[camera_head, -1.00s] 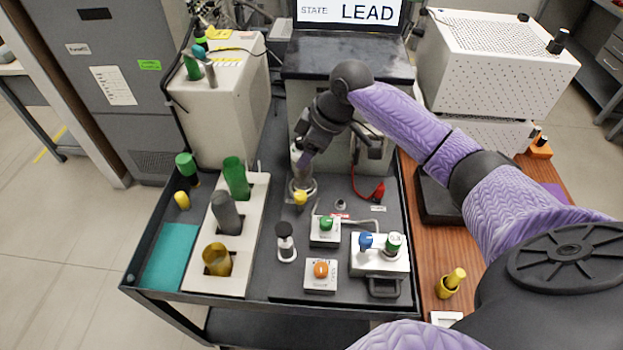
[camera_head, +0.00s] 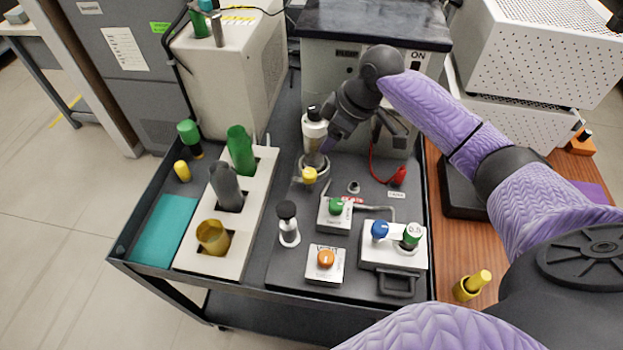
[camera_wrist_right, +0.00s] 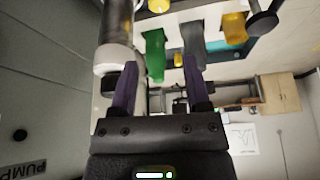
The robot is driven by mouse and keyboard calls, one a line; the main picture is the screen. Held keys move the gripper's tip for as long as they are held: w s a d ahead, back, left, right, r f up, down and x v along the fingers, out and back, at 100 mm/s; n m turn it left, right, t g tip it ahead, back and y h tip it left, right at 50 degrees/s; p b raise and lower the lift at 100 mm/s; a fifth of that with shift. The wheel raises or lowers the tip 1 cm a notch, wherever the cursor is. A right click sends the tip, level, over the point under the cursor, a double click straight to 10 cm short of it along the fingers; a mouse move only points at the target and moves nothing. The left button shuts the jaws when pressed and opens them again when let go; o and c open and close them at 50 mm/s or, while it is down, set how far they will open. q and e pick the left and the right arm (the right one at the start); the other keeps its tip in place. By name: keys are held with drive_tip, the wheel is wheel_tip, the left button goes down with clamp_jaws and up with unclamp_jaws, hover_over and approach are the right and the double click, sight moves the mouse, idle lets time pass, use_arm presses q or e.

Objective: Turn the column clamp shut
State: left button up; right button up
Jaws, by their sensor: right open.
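The upright column (camera_head: 314,133), white with a black cap, stands at the back of the cart's dark plate. A metal clamp ring (camera_head: 322,168) with a yellow knob (camera_head: 309,175) surrounds its lower part. My right gripper (camera_head: 329,143) is just right of the column and above the clamp, with its jaws partly hidden by its own body. In the right wrist view its two purple fingers (camera_wrist_right: 160,92) are apart with nothing between them. The column's white collar (camera_wrist_right: 118,60) shows close beside the left finger there; contact cannot be told. My left gripper is not in view.
A white rack (camera_head: 215,263) with green, grey and amber bottles stands left. A black-capped vial (camera_head: 288,222), an orange-knob box (camera_head: 325,262) and a blue-and-green-knob box (camera_head: 395,248) stand in front. A red connector (camera_head: 398,176) lies right of the column.

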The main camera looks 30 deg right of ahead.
sight(311, 173)
drive_tip(key=b+x, duration=0.1)
drive_tip(key=x, duration=0.3)
drive_tip(key=b+x, duration=0.2)
drive_tip(key=x, duration=0.2)
drive_tip(key=s+d+b+x, duration=0.1)
drive_tip(key=b+x, duration=0.1)
drive_tip(key=x, duration=0.2)
drive_tip(key=shift+f, duration=0.4)
drive_tip(key=shift+w+a+f, duration=0.1)
drive_tip(key=shift+a+f, duration=0.05)
drive_tip(key=shift+f, duration=0.2)
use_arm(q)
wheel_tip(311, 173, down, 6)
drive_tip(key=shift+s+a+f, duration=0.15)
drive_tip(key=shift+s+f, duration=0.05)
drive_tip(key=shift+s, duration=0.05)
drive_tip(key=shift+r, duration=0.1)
use_arm(e)
drive_tip(key=shift+r, duration=0.1)
clamp_jaws()
